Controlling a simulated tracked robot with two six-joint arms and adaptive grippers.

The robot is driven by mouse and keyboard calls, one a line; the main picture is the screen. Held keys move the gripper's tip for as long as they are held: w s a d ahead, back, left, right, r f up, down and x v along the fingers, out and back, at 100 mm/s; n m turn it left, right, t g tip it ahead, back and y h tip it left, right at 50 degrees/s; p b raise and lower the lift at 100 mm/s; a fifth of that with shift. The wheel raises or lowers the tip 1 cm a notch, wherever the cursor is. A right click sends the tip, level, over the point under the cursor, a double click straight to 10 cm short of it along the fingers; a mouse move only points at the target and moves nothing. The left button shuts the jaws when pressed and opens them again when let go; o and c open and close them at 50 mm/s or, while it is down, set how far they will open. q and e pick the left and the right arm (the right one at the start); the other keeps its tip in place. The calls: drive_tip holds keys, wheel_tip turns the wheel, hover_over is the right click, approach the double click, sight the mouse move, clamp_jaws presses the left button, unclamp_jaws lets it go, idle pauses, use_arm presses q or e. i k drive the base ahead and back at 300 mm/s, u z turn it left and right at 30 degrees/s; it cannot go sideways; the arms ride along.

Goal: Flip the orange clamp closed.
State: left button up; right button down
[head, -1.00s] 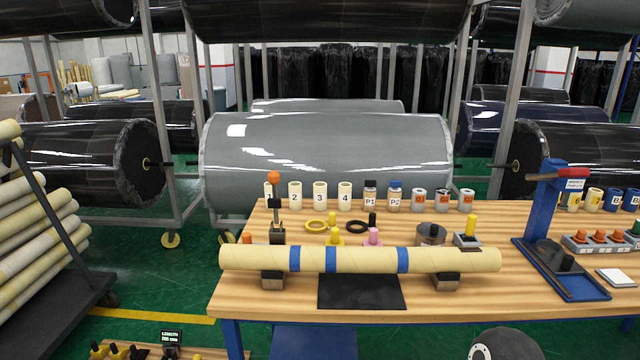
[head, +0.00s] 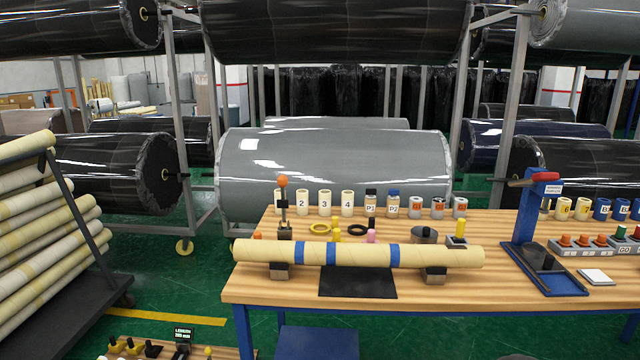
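The likely orange clamp is a toggle with an orange ball knob (head: 282,181) on top of an upright lever. Its dark base (head: 285,231) stands at the back left of the wooden table, behind the cardboard tube. The lever stands up, roughly vertical. The foot of the base is partly close behind the tube, and its jaw is too small to make out. Neither of my grippers shows in the head view.
A long cardboard tube (head: 440,256) with blue bands lies across two blocks at the table's front. A black mat (head: 358,284) lies below it. Numbered cups, rings and pegs stand behind. A blue press (head: 527,215) with a red handle stands at right.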

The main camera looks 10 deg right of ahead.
sight(283, 204)
drive_tip(key=u, duration=0.3)
drive_tip(key=i, duration=0.95)
drive_tip(key=z, duration=0.25)
